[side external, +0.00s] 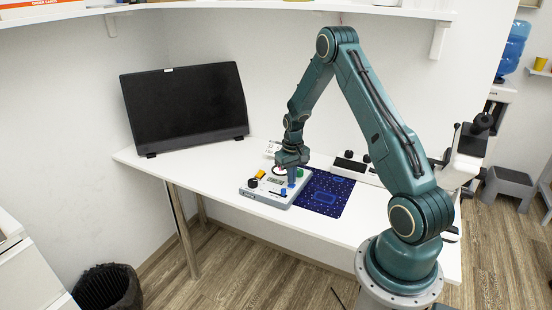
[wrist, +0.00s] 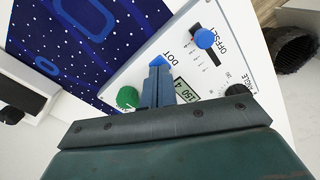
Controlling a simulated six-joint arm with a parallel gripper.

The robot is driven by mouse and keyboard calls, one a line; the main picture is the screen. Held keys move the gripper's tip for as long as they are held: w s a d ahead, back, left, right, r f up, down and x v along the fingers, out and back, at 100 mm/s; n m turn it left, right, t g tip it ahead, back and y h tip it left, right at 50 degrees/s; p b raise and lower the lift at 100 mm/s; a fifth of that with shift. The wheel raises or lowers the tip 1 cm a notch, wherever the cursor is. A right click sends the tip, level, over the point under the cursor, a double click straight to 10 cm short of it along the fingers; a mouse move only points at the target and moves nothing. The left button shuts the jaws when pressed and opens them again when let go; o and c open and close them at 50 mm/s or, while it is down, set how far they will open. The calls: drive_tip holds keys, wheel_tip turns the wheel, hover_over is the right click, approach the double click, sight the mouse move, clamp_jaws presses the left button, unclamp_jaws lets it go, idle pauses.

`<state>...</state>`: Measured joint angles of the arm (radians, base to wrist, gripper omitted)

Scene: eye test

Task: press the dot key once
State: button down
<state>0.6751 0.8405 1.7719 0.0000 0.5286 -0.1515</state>
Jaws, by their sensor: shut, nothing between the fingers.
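The control box (side external: 262,195) is a light grey panel on the white desk; its face also fills the middle of the wrist view (wrist: 128,70). The dot key (wrist: 157,59) is a blue cap beside the printed word DOT, partly hidden behind my fingertips. My gripper (wrist: 158,70) is shut and empty, its tips at the near edge of the key in that view. In the side view my gripper (side external: 291,177) points down over the right part of the box. I cannot tell whether the tips touch the key or whether the key is pushed down.
Around the key are a green knob (wrist: 128,97), a small display (wrist: 183,90), a black knob (wrist: 236,90) and the OFFSET slider with a blue cap (wrist: 205,38). A dark blue patterned mat (side external: 335,183) lies beside the box. A black monitor (side external: 185,105) stands at the back left.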

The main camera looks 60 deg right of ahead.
wheel_tip(320, 180, up, 7)
idle(1.1)
drive_tip(key=shift+r, duration=1.05)
idle(5.5)
